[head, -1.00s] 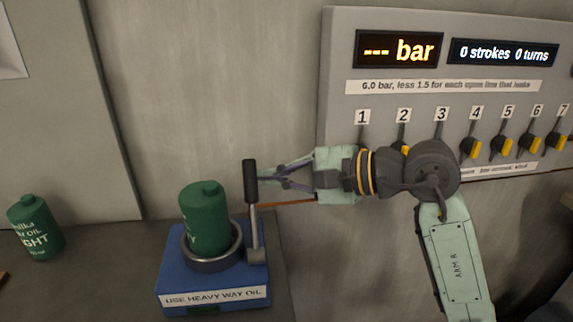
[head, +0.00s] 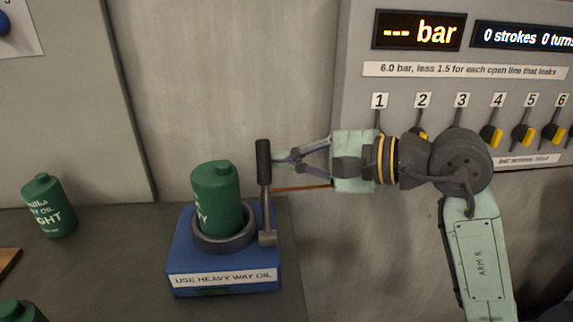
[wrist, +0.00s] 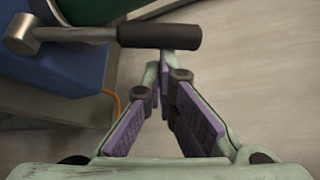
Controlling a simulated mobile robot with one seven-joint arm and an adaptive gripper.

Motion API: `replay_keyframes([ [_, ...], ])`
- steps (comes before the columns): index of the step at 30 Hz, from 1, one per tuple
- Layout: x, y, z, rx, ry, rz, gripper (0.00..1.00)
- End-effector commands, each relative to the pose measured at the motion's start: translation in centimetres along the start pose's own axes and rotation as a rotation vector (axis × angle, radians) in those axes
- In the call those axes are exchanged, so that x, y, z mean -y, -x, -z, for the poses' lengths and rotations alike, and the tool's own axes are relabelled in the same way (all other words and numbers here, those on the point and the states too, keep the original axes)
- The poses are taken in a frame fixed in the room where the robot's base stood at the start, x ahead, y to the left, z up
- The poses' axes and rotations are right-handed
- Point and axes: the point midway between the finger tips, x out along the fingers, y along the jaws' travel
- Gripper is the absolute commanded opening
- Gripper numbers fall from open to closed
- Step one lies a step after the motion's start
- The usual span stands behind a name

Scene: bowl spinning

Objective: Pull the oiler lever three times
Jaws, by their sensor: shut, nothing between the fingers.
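The oiler (head: 222,262) is a blue box with a metal ring on top and a label reading "USE HEAVY WAY OIL". A green bottle (head: 217,190) stands in its ring. The lever (head: 264,190) rises upright from the oiler's right side, with a black grip (head: 263,161) on a metal rod. My gripper (head: 277,160) is shut and empty, its tips pointing left just beside the black grip. In the wrist view, the black grip (wrist: 160,36) lies across, just beyond the closed fingertips (wrist: 162,60); whether they touch cannot be told.
A panel (head: 352,110) at right has numbered yellow-handled valves and displays reading "--- bar" and "0 strokes". A green bottle marked "LIGHT" (head: 48,207) stands at left; another green bottle (head: 20,311) shows at lower left. An orange tube (head: 303,188) runs behind my gripper.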

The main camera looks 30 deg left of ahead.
Motion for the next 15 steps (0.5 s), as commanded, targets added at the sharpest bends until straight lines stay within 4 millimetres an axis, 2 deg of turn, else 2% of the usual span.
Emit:
replay_keyframes([
  [8,-0.4,0.3,-0.6,0.001,0.064,0.041,0.0],
  [15,-0.9,1.3,-2.1,0.001,0.202,0.134,0.0],
])
